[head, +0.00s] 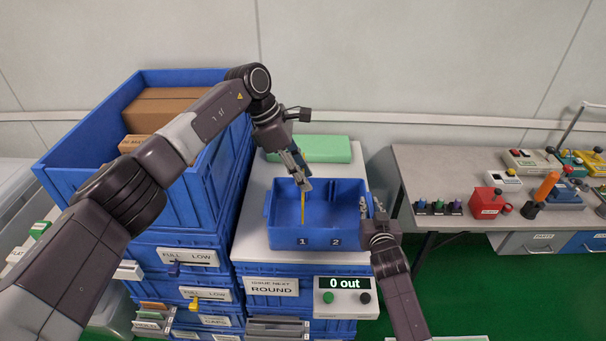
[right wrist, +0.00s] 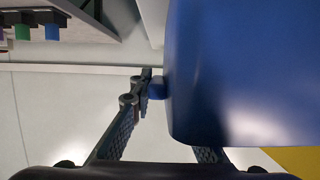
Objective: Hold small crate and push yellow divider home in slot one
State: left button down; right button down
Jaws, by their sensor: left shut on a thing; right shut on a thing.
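My left gripper (head: 303,184) is shut on the divider's top from above. Whether the divider's lower edge is fully seated cannot be told. My right gripper (head: 371,208) is shut on the crate at its right side. In the right wrist view the crate's blue wall (right wrist: 240,75) fills the right, partly hiding the fingers.
A green case (head: 325,149) lies behind the crate. A large blue bin (head: 85,150) with cardboard boxes rises at the left. A counter (head: 343,283) reading "0 out" is below the crate's front. A grey table (head: 425,170) with testers stands at the right, across a gap.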

pick_arm(q)
jog(key=shift+f, duration=5.35)
jog(key=c, duration=1.4)
grip_release()
jog(key=shift+c, duration=0.2)
jog(key=shift+o, duration=0.2)
jog(key=v, duration=1.2)
pick_arm(e)
jog(key=c, duration=1.8)
grip_release()
pick_arm(q)
jog(key=shift+d, duration=0.1)
pick_arm(e)
jog(key=shift+o, duration=0.2)
